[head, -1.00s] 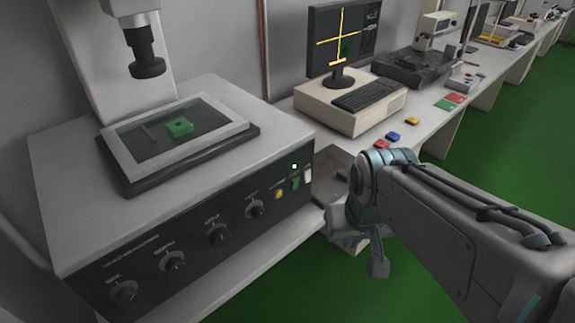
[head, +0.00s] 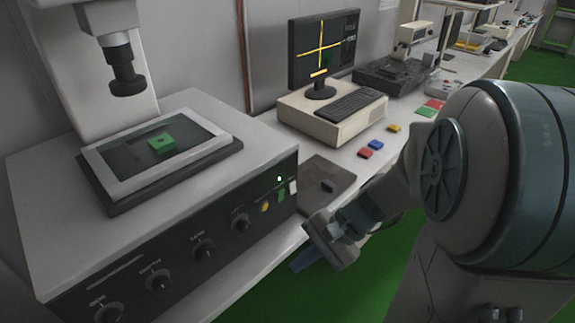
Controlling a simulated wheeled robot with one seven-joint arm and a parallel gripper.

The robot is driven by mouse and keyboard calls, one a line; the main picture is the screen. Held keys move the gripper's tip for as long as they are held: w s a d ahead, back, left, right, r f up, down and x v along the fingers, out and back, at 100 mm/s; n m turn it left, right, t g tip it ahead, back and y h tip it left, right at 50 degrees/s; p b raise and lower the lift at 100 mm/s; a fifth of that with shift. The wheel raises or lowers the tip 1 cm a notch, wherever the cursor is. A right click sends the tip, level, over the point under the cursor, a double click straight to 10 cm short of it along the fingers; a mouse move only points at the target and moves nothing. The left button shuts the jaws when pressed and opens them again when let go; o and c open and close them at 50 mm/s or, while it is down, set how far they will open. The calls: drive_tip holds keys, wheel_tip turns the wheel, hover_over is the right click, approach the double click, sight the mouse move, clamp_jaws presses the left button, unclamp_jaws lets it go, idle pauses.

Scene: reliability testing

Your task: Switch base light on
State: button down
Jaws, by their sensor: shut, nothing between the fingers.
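The microscope base (head: 230,115) is a grey box with a dark front panel carrying several black knobs (head: 240,222). Near the panel's right end are a yellow button (head: 265,207), a green switch (head: 281,195), a white switch (head: 293,187) and a small lit green lamp (head: 279,179). I cannot tell which control is the base light. A green block (head: 161,146) sits on the framed glass stage (head: 125,170) under the black lens. My gripper (head: 303,262) is shut and empty, to the right of and below the panel's right end, apart from the switches. Its fingers are partly hidden.
A computer (head: 340,110) with a monitor and keyboard stands right of the base. My arm covers the right side. Green floor is open below the bench.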

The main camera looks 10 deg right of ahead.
sight(294, 193)
drive_tip(key=w+d+f+m+t, duration=0.2)
drive_tip(key=w+d+m+t, duration=0.4)
drive_tip(key=m, duration=0.3)
drive_tip(key=w+d+f+m+t+y, duration=0.1)
drive_tip(key=w+d+f+m+t, duration=0.2)
drive_tip(key=w+d+m+t, duration=0.4)
drive_tip(key=m, duration=0.2)
drive_tip(key=shift+w+d+m+t, duration=0.2)
drive_tip(key=shift+m+t, duration=0.1)
drive_tip(key=shift+t, duration=0.1)
drive_tip(key=p+x, duration=0.2)
drive_tip(key=x, duration=1.1)
drive_tip(key=shift+a+r, duration=0.1)
drive_tip(key=shift+a, duration=0.05)
drive_tip(key=shift+w+a+p, duration=0.25)
drive_tip(key=shift+w+p, duration=0.05)
drive_tip(key=shift+w, duration=0.05)
drive_tip(key=shift+w+a+f+b, duration=0.1)
drive_tip(key=shift+w+f+b, duration=0.05)
drive_tip(key=shift+f+b, duration=0.15)
drive_tip(key=shift+r, duration=0.1)
drive_tip(key=s+d+f+b, duration=0.1)
drive_tip(key=s+d+b, duration=0.1)
drive_tip(key=s+d, duration=0.6)
drive_tip(key=s, duration=0.3)
drive_tip(key=shift+s+d+f, duration=0.15)
drive_tip(key=shift+s+f, duration=0.05)
drive_tip(key=shift+f, duration=0.15)
